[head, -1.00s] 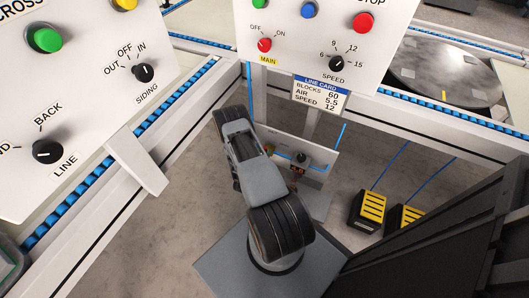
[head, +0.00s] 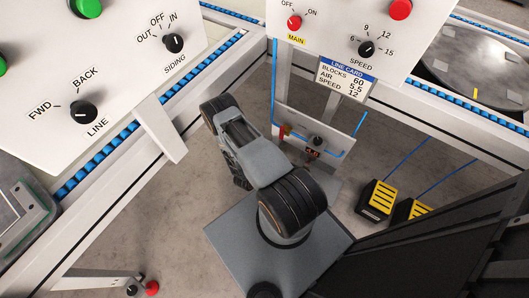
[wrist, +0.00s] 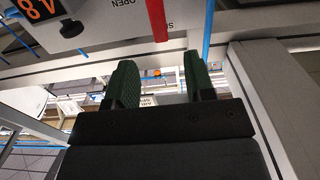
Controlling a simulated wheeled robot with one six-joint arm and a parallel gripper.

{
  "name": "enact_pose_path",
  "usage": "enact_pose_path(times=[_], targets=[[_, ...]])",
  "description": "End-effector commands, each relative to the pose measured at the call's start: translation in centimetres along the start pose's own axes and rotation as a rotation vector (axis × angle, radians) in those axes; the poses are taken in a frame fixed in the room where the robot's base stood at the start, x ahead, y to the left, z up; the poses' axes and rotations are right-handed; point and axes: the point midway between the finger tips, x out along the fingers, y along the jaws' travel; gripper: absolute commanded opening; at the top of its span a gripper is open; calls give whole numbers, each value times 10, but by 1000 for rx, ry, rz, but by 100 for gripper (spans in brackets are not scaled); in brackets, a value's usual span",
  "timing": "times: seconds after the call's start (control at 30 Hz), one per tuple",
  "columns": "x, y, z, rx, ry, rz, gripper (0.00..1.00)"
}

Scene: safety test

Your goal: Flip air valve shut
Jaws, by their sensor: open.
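The air valve's red lever (wrist: 157,18) hangs from a white panel (wrist: 115,14) at the top of the wrist view. The letters OPEN show upside down beside it. My gripper (wrist: 158,82) is open and empty, its two dark green fingers apart. The lever appears above the gap between the fingertips, and I see no contact. In the head view, a small white panel (head: 342,142) stands low behind my arm, with a red part (head: 284,131) at its left that looks like the lever. My gripper is hidden behind my arm there.
A blue hose (wrist: 208,30) runs close to the right of the lever. The small panel carries a black knob (head: 317,141) and a display. Control panels (head: 345,30) and white frame beams stand above and around it. Yellow pedals (head: 378,198) are on the floor to the right.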

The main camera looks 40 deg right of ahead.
Motion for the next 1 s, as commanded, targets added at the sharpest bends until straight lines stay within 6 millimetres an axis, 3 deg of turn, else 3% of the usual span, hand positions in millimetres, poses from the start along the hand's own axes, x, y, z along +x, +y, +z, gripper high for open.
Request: enact_pose_path(times=[0.1,0.33,1.0], targets=[[-18,0,-1,-2,-1,-5,49],[-37,0,0,0,0,-2,49],[-41,0,0,0,0,0,49]])
